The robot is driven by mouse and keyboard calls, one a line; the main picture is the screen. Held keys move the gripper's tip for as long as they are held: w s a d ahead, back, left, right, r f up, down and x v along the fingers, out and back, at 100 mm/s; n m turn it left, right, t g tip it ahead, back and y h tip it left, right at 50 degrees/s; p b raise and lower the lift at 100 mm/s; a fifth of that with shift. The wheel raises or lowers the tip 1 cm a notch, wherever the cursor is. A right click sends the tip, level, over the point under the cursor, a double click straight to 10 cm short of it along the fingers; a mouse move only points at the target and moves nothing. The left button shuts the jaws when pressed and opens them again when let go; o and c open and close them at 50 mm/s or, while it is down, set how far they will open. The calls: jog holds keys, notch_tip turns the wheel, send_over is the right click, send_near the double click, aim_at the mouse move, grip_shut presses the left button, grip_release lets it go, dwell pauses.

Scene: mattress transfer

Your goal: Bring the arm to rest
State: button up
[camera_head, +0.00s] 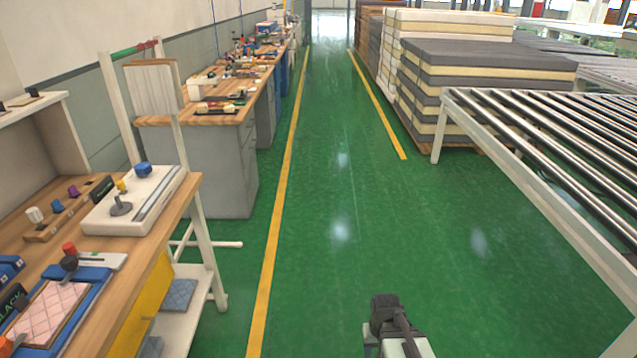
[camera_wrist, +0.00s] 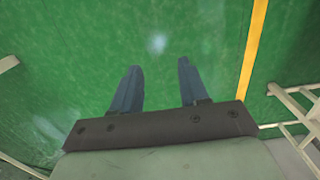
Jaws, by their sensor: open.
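My gripper (camera_wrist: 158,88) shows in the wrist view with its two blue fingers apart and nothing between them. Beneath the fingers is bare green floor. In the head view a part of my arm shows at the bottom, right of centre, over the aisle; the fingers cannot be made out there.
A workbench (camera_head: 187,198) with tools and a white device (camera_head: 135,205) stands at the left. A white rack (camera_head: 205,240) is beside it. A roller conveyor (camera_head: 560,150) and stacked mattresses (camera_head: 480,75) stand at the right. The green aisle (camera_head: 350,200) between is clear.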

jog(key=s+f+g, duration=0.3)
jog(key=s+f, duration=0.6)
jog(key=s, duration=0.5)
jog(key=s+f+g, duration=0.3)
jog(key=s+f, duration=0.6)
jog(key=s, duration=0.5)
jog(key=shift+s+f, duration=0.15)
jog(key=shift+f, duration=0.05)
jog(key=shift+o, duration=0.2)
dwell(1.3)
